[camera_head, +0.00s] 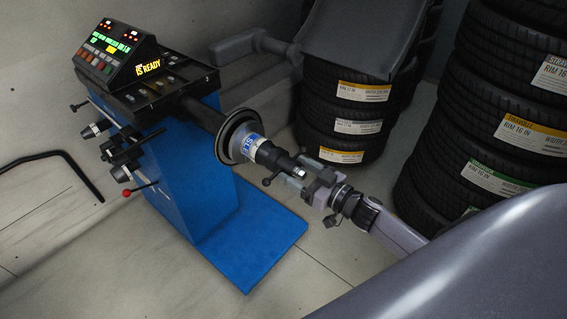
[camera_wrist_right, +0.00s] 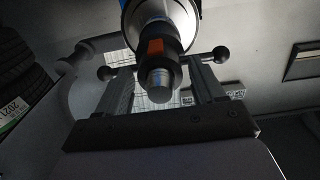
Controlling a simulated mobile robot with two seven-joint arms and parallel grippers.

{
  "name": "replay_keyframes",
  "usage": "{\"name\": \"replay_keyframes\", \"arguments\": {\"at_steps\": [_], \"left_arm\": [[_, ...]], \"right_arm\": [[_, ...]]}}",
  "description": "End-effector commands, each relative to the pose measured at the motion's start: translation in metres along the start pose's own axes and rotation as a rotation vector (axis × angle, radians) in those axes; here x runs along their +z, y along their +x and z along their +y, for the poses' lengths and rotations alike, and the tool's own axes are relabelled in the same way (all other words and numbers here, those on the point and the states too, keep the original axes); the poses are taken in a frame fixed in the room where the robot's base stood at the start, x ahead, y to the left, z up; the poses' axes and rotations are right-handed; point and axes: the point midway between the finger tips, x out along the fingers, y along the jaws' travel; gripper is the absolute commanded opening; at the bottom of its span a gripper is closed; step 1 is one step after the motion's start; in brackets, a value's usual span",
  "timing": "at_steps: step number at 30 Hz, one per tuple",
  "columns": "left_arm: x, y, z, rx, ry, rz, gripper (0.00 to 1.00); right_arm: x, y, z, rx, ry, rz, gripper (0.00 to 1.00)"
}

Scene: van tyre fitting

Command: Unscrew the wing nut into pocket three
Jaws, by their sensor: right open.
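The wing nut (camera_head: 268,156) sits on the balancer's horizontal shaft, outside a blue-and-silver collar. In the right wrist view the wing nut (camera_wrist_right: 157,47) is dark with an orange patch and two ball-ended arms, and the shaft's threaded tip (camera_wrist_right: 160,80) sticks out towards the camera. My right gripper (camera_head: 306,176) is at the shaft's outer end. Its jaws are open, with one finger on each side of the shaft end in the wrist view (camera_wrist_right: 160,72). Whether they touch the nut cannot be told. The balancer's top tray (camera_head: 158,88) has several recesses; no pocket number is readable. My left gripper is out of view.
The blue balancer cabinet (camera_head: 190,155) carries a lit display (camera_head: 115,50) reading "IS READY". A grey hood (camera_head: 355,38) with its arm is behind the shaft. Tyre stacks (camera_head: 495,130) stand at the back right. Floor in front is clear.

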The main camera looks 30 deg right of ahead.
Motion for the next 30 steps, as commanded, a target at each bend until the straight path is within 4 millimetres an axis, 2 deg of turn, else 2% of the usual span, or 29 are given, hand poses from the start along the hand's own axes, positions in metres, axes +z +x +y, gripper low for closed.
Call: {"name": "replay_keyframes", "arguments": {"at_steps": [2, 3, 5, 6, 7, 11, 14, 30], "left_arm": [[0.0, 0.0, 0.0, 0.0, 0.0, 0.0, 0.43], [0.0, 0.0, 0.0, 0.0, 0.001, 0.0, 0.43], [0.0, 0.0, 0.0, 0.0, 0.001, 0.0, 0.43], [0.0, 0.0, 0.0, 0.0, 0.001, 0.0, 0.43], [0.0, 0.0, 0.0, 0.0, 0.001, 0.0, 0.43], [0.001, 0.0, -0.002, -0.001, 0.006, -0.002, 0.43], [0.004, 0.002, -0.001, -0.001, 0.005, -0.002, 0.43], [0.023, 0.016, -0.001, -0.001, 0.001, -0.001, 0.43]], "right_arm": [[0.0, 0.0, 0.0, 0.0, 0.0, 0.0, 0.68], [0.0, 0.0, 0.0, 0.0, 0.0, 0.0, 0.65], [0.0, 0.0, 0.0, 0.0, 0.001, 0.0, 0.45], [0.0, 0.0, 0.0, 0.0, 0.001, 0.0, 0.32], [0.0, 0.0, 0.0, 0.0, 0.001, 0.0, 0.28], [-0.002, 0.001, 0.0, -0.002, -0.011, 0.007, 0.28], [-0.001, 0.001, 0.0, -0.001, -0.084, 0.007, 0.28], [0.0, 0.0, 0.001, 0.002, -0.811, 0.006, 0.28]]}}
